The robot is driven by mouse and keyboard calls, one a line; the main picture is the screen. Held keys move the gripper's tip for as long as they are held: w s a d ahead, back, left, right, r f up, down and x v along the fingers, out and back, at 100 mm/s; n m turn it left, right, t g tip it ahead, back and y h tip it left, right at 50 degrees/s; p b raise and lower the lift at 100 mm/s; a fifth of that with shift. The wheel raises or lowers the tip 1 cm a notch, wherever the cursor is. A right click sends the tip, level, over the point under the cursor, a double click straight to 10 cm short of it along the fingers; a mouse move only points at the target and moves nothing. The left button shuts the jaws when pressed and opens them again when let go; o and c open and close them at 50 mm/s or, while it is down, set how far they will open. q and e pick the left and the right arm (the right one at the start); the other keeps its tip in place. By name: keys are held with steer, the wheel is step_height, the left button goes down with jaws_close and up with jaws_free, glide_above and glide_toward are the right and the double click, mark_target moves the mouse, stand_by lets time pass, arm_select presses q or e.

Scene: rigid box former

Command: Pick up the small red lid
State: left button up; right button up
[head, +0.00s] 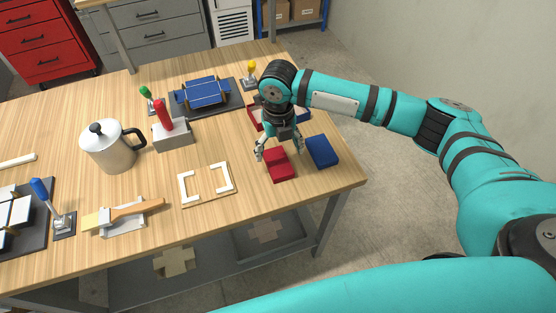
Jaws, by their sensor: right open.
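The small red lid (280,165) lies on the wooden table near its right front edge. My right gripper (279,148) points down at the lid's far end. Its fingers are open and spread, one to the left and one to the right of the lid. I cannot tell how far above the table the fingertips are, or whether they touch the lid. My left gripper is not in view.
A blue lid (322,151) lies close on the right. A red tray (255,118) is partly hidden behind my right gripper. A white-cornered frame (207,185) lies to the left. A metal pot (111,150) and a grey block with a red handle (172,137) stand farther left.

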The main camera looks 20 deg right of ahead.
mark_target(278, 161)
steer(key=shift+f, duration=0.3)
step_height(278, 161, down, 4)
steer(key=shift+r+p, duration=0.15)
steer(key=shift+p, duration=0.65)
steer(key=shift+f, duration=0.45)
steer(key=c, duration=1.1)
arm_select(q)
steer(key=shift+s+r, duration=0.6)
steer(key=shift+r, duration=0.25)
